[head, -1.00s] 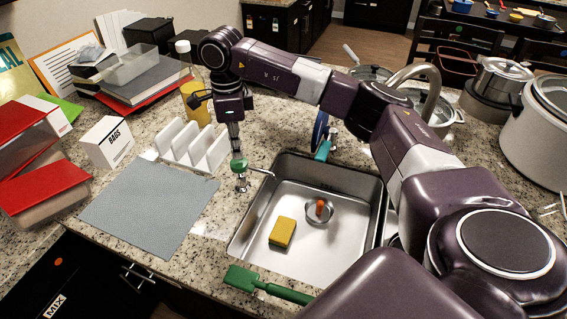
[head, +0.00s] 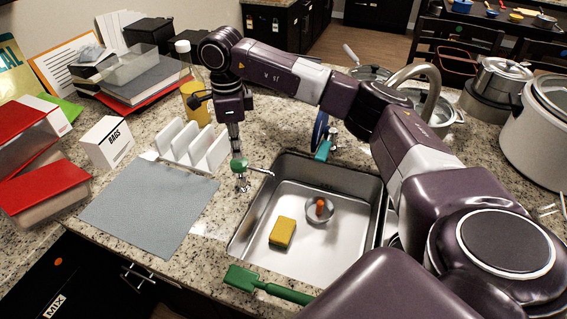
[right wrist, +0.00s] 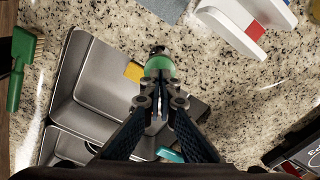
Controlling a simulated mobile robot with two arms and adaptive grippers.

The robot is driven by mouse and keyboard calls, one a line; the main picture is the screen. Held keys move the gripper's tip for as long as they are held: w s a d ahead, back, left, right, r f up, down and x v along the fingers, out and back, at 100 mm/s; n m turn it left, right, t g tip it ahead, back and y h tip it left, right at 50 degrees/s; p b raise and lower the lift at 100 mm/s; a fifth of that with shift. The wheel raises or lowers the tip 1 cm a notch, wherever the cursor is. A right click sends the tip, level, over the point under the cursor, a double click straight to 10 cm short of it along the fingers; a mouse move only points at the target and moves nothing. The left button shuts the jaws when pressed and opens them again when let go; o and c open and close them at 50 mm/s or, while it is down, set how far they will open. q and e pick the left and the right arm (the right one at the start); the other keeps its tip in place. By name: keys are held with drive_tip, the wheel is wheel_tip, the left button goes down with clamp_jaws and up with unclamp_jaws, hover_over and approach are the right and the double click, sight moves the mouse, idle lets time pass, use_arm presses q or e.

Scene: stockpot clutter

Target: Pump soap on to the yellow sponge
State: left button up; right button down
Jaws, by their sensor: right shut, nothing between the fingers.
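The yellow sponge (head: 282,233) lies flat on the floor of the steel sink (head: 262,258), towards its left side; part of it shows in the right wrist view (right wrist: 133,72). The metal soap pump (head: 262,171) stands on the counter at the sink's left edge, its thin spout pointing right over the sink. My left gripper is out of view.
A green brush (head: 268,285) lies at the sink's front edge. A white rack (head: 192,147) and grey mat (head: 150,208) are to the left. The faucet (head: 425,90) stands behind.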

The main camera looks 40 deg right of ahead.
sight(239, 162)
drive_tip(key=shift+f, duration=0.2)
idle(0.3)
drive_tip(key=shift+f+b, duration=1.5)
drive_tip(key=shift+f, duration=0.5)
drive_tip(key=shift+r+p, duration=1.35)
drive_tip(key=shift+r, duration=0.8)
drive_tip(key=shift+r, duration=0.1)
wheel_tip(239, 162, up, 6)
drive_tip(key=p, duration=0.3)
drive_tip(key=shift+p, duration=0.35)
